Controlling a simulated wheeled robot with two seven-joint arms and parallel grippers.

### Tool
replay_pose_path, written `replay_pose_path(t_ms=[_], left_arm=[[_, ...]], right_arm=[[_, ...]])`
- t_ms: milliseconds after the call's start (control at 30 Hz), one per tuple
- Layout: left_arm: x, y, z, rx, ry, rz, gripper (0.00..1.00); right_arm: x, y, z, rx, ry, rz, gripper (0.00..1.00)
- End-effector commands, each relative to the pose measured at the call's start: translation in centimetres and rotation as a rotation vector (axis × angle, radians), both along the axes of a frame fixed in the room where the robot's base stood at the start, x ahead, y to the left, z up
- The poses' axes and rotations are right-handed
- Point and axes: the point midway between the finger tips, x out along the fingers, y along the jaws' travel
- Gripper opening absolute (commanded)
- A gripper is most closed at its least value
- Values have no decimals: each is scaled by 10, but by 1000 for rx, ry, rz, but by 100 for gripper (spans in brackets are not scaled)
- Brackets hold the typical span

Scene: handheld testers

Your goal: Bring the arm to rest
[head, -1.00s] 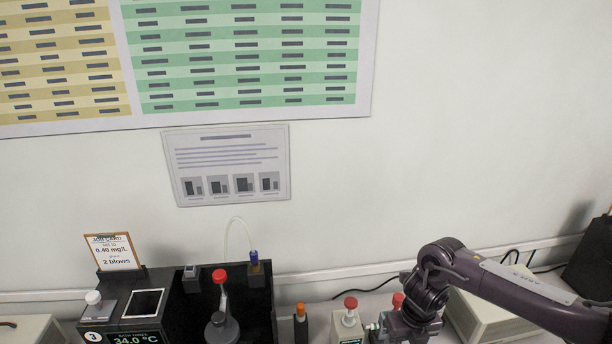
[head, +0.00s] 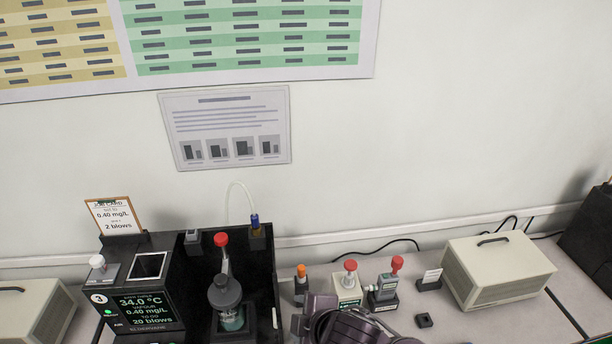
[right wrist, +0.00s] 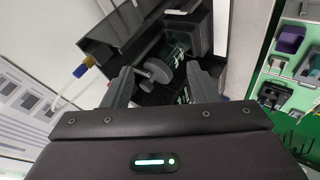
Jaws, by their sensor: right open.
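My right arm shows at the bottom of the head view, low in front of the small testers, but its gripper tips are out of that picture. In the right wrist view my right gripper (right wrist: 161,88) is open, its two fingers apart with nothing held between them. Beyond the fingers that view shows the dark open bay (right wrist: 118,42) with the flask and its round fittings (right wrist: 158,70). My left gripper is in neither view.
A black calibration unit (head: 140,308) reads 34.0 °C and 20 blows. Beside it stand an orange-capped bottle (head: 301,287), a red-topped tester (head: 348,288) and another red-topped tester (head: 384,290). A beige box (head: 497,268) stands right. A green tray (right wrist: 290,75) shows in the wrist view.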

Motion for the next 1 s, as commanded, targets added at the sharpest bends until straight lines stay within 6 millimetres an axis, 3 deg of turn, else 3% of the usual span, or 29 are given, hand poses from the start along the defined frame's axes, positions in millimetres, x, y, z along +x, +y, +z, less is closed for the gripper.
replay_pose_path(t_ms=[100,200,500,700,1000], left_arm=[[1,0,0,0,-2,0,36],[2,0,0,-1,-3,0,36],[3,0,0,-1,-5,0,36],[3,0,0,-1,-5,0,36],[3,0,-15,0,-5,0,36]], right_arm=[[-18,-50,0,129,165,-350,53],[-33,-87,-3,193,268,-575,53],[-87,-166,-15,288,485,-1050,53],[-126,-204,-19,321,588,-1301,53],[-110,-201,-107,300,611,-1305,53]])
